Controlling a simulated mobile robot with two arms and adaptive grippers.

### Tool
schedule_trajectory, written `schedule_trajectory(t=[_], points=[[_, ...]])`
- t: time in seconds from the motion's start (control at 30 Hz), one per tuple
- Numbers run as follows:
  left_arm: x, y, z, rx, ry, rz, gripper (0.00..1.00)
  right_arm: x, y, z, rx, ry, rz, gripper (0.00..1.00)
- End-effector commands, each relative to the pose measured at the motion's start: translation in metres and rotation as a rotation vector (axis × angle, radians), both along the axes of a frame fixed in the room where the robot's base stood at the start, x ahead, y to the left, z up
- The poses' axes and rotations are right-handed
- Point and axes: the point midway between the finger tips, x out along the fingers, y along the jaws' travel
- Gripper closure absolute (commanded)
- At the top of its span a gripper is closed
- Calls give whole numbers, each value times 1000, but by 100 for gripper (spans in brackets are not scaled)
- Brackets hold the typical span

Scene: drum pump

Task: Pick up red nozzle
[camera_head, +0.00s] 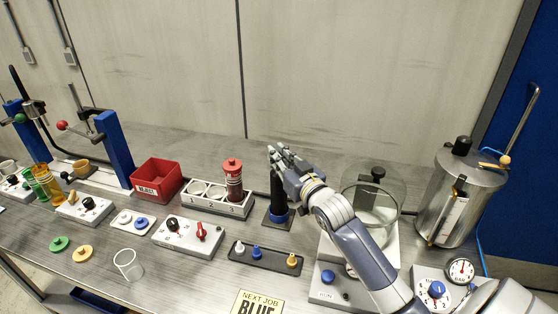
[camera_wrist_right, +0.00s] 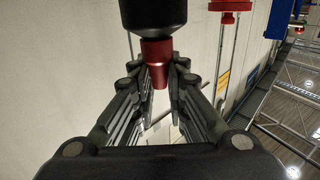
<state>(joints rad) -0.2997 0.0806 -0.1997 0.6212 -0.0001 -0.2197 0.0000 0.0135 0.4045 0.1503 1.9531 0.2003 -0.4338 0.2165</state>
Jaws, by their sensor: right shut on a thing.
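The red nozzle (camera_wrist_right: 155,62) shows in the right wrist view as a small tapered red piece at the end of a black cylinder (camera_wrist_right: 152,14). The fingers of my right gripper (camera_wrist_right: 158,82) are on both sides of it, shut on it. In the head view my right gripper (camera_head: 279,154) is at the top of a black upright post (camera_head: 278,188) with a blue foot. The red nozzle is hidden there behind the fingers. My left gripper is not in view.
A dark tray (camera_head: 274,262) with white, blue and yellow nozzles lies in front. A rack (camera_head: 205,204) with a red-capped cylinder (camera_head: 233,180) and a red bin (camera_head: 157,180) are to the left. A glass vessel (camera_head: 372,210) and a metal drum (camera_head: 458,197) are on the right.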

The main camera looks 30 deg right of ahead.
Motion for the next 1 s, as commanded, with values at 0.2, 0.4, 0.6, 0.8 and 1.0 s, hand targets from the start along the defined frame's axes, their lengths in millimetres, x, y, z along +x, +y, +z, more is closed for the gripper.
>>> schedule_trajectory(t=[0.2,0.4,0.6,0.8,1.0], points=[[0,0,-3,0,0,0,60,0,0,11,0,-5,0,94],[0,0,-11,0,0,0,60,-2,1,37,-2,-4,1,94],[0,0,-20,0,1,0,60,-45,16,36,1,0,1,94],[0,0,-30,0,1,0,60,-95,34,41,1,-1,1,94],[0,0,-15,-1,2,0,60,-131,46,53,5,8,-1,94]])
